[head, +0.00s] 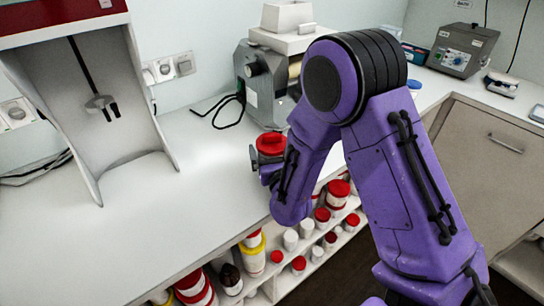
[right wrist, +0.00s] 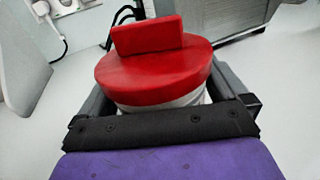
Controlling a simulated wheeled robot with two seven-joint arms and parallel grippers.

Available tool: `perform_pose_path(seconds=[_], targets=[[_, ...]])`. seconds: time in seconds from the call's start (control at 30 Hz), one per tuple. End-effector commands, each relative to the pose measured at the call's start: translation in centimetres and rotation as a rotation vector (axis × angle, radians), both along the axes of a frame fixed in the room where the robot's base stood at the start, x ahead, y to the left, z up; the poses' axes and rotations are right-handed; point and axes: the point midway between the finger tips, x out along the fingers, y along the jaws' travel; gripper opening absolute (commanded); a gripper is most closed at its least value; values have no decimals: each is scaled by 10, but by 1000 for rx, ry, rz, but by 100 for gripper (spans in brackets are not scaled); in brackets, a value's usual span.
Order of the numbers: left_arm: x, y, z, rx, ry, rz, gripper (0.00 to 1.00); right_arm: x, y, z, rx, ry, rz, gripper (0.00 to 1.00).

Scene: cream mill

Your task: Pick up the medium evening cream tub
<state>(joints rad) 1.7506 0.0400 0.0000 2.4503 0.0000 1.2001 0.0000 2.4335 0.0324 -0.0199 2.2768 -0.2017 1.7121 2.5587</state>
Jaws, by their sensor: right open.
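A tub with a red lid (head: 271,144) and a pale body stands on the white counter in front of the mill. In the right wrist view its lid (right wrist: 155,72) carries an upright red slab, and a strip of its pale body shows below. I cannot read a label to confirm it is the medium evening cream tub. My right gripper (head: 267,162) is open, with its fingers on either side of this tub. I cannot tell whether they touch it. The arm hides part of the gripper in the head view. My left gripper is not in view.
The grey mill (head: 263,85) stands close behind the tub. A red-topped white stand (head: 135,130) is at the left. Several red-lidded and white tubs (head: 337,190) fill the shelves below the counter edge. The counter between stand and mill is clear except for a black cable.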

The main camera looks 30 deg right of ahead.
Motion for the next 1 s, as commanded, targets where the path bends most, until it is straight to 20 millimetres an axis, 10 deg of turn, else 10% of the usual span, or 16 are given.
perform_pose_path(seconds=[0.2,0.4,1.0], targets=[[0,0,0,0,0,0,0,3,0,-1,0,-1,1,100],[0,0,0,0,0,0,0,3,0,-1,0,-1,2,44],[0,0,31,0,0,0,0,7,6,37,2,-4,13,44]])
